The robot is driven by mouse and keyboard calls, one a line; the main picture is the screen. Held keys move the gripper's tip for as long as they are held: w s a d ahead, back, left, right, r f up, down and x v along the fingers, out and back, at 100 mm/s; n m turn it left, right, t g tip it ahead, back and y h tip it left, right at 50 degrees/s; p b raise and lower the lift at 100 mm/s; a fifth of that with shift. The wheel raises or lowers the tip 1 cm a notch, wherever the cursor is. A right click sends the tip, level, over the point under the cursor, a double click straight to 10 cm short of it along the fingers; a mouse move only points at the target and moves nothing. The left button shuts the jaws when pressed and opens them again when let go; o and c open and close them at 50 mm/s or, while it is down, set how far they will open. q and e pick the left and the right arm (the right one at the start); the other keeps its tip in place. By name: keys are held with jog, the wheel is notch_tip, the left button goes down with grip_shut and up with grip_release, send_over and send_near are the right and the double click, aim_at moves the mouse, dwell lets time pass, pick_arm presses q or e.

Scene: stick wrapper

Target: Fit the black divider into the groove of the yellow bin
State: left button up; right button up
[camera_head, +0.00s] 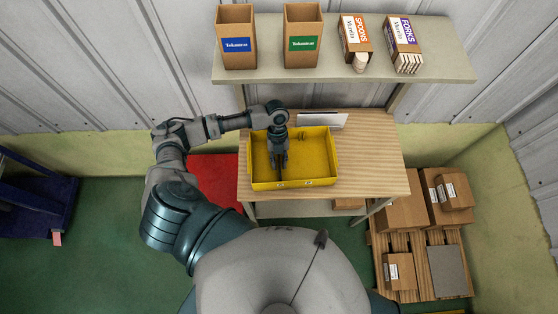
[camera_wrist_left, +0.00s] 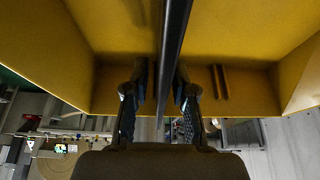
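The yellow bin (camera_head: 321,184) stands on the wooden table, its open top facing up. My left gripper (camera_head: 279,165) is inside the bin's outline, left of its middle, fingers pointing down. In the left wrist view the black divider (camera_wrist_left: 174,30) shows edge-on as a dark strip. It runs between the two fingertips of my left gripper (camera_wrist_left: 164,85), which look closed on it. A pair of ridges with a groove (camera_wrist_left: 220,82) shows on the bin's wall (camera_wrist_left: 245,90), to the right of the divider and apart from it. My right gripper is not in view.
A white sheet-like item (camera_head: 322,120) lies behind the bin on the table (camera_head: 375,160). The shelf (camera_head: 440,62) above holds several cardboard boxes. Cartons (camera_head: 405,212) stand on a pallet at the right. The table right of the bin is clear.

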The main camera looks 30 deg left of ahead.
pick_arm(q)
jog(key=v, duration=1.2)
jog(key=shift+f, duration=0.1)
dwell(0.4)
